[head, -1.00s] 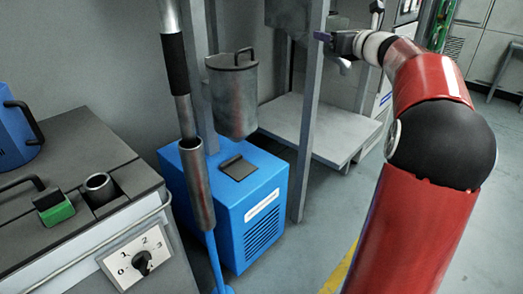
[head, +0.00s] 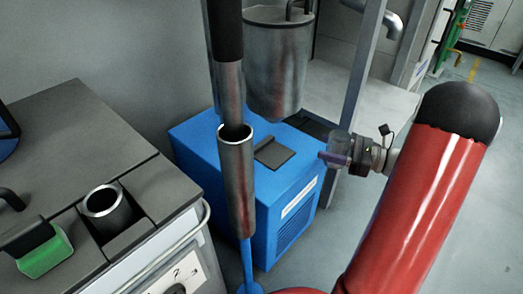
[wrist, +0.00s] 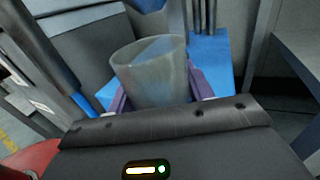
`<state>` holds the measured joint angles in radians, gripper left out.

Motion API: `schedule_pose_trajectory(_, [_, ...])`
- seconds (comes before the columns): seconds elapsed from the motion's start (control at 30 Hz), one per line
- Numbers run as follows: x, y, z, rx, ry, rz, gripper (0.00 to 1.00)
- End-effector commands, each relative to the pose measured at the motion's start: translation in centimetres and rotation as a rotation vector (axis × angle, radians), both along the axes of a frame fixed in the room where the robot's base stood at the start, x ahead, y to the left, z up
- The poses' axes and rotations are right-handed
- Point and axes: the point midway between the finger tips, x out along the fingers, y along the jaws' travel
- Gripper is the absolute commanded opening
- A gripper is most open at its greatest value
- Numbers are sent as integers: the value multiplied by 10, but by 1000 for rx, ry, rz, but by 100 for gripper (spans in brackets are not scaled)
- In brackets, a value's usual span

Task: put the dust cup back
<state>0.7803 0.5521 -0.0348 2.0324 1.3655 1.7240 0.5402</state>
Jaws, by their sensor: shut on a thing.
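My gripper (head: 334,158) is shut on the dust cup (head: 339,142), a clear, slightly tapered cup. It holds the cup in the air, right of the blue box (head: 205,140) and lower than the hanging metal canister (head: 274,70). In the wrist view the cup (wrist: 150,72) stands between the purple fingers of my gripper (wrist: 157,96), with its rim facing up and away. The canister has a handle on top. Its underside is not clearly seen in the head view.
A metal tube (head: 236,185) with a rod above it stands in front of the blue box. A grey-topped bench (head: 75,130) with a green-fronted block (head: 45,255) and a round metal socket (head: 104,205) is at the left. A grey post (head: 365,65) rises behind my gripper.

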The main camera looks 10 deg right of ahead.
Motion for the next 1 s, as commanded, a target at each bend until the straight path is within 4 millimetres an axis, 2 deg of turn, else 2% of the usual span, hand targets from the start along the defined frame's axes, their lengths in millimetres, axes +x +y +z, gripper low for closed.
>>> schedule_pose_trajectory(0.13, [11,24,-1,-1,-1,11,27])
schedule_pose_trajectory(0.4, [49,85,-1,-1,-2,9,27])
schedule_pose_trajectory(0.5, [59,101,-1,-1,-1,8,27])
schedule_pose_trajectory(0.77, [70,118,-1,-2,-1,6,27])
schedule_pose_trajectory(1.0, [90,151,-1,-1,0,8,27])
